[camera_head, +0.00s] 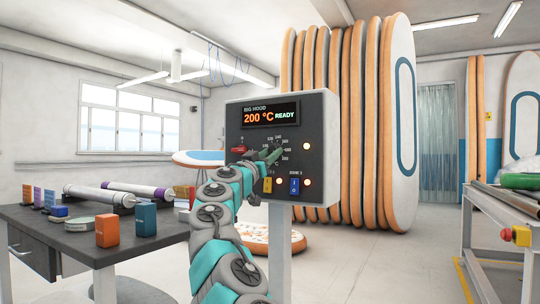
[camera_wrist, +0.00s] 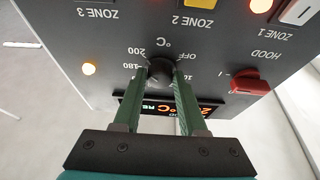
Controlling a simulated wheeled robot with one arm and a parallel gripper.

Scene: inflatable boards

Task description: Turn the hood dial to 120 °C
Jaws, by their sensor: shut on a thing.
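The hood control panel (camera_head: 318,120) stands in front of me with a lit display (camera_head: 270,115) reading "BIG HOOD 200 °C READY". The black round dial (camera_wrist: 161,71) shows in the wrist view, which sees the panel upside down. Its scale shows OFF, 180 and 200; other marks are hidden by the fingers. My gripper (camera_wrist: 160,88) has its two green fingers on either side of the dial, shut on it. In the head view my gripper (camera_head: 268,154) covers most of the dial. The dial's pointer cannot be made out.
A red HOOD switch (camera_wrist: 250,82) sits close beside the dial. A dark table (camera_head: 75,237) with boxes and rolls stands left, a workbench (camera_head: 505,212) right.

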